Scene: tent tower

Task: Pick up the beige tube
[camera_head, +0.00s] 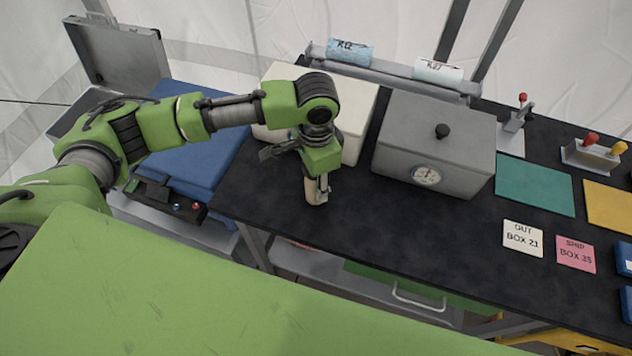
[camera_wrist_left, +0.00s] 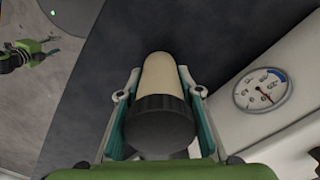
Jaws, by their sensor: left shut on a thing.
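The beige tube (camera_head: 313,196) is at my left gripper (camera_head: 321,192), over the front left part of the black table. In the left wrist view the beige tube (camera_wrist_left: 162,75) has a dark ribbed cap (camera_wrist_left: 160,125) facing the camera and lies between the two fingers of the left gripper (camera_wrist_left: 160,92). The left gripper is shut on it. I cannot tell whether the tube's lower end touches the table. My right gripper is in neither view.
A grey box with a gauge (camera_head: 427,176) and black knob stands right of the gripper; a white box (camera_head: 355,130) is behind it. Blue and white rolls sit on a rear rail. Bare black tabletop (camera_head: 390,215) lies in front of the grey box.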

